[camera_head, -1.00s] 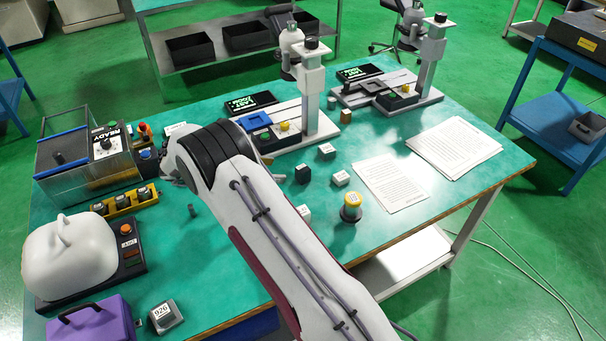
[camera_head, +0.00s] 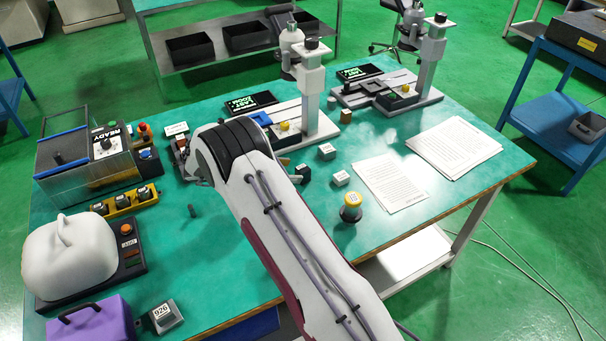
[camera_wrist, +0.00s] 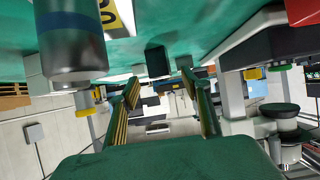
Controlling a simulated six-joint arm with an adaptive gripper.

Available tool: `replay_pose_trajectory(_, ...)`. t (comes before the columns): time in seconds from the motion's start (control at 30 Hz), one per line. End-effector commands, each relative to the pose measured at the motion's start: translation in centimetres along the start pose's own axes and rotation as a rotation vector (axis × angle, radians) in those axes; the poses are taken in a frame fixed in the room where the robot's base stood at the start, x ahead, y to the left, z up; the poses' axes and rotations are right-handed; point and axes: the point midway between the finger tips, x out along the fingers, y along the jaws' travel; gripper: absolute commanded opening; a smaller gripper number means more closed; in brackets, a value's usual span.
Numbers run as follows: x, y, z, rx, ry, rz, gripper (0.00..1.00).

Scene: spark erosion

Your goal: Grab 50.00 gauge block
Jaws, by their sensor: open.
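Several small blocks stand on the green table; their labels are too small to read, so I cannot tell which is the 50.00 gauge block. In the head view are a dark block (camera_head: 302,174) beside my arm and two pale-topped blocks, one farther back (camera_head: 326,151) and one to the right (camera_head: 341,178). My gripper is mostly hidden behind my arm there. In the wrist view, which looks inverted, my gripper (camera_wrist: 160,91) is open and empty. A dark block (camera_wrist: 157,60) shows beyond and between its fingertips, apart from them.
A metallic cylinder (camera_wrist: 70,45) looms close in the wrist view, beside a white and yellow label. In the head view are a yellow-topped cylinder (camera_head: 351,207), paper sheets (camera_head: 390,183), a measuring stand (camera_head: 312,95) and a yellow holder (camera_head: 126,201).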

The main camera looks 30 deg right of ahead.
Motion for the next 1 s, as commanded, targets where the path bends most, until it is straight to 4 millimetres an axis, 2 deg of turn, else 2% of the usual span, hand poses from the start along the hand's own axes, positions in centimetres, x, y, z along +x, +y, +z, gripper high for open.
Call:
replay_pose_trajectory(0.43, 0.6, 0.0, 0.0, 0.0, 0.0, 0.001, 0.48)
replay_pose_trajectory(0.8, 4.6, 0.1, 0.0, 0.001, -0.001, 0.002, 0.48)
replay_pose_trajectory(1.0, 5.9, 0.0, 0.0, 0.0, 0.0, 0.001, 0.48)
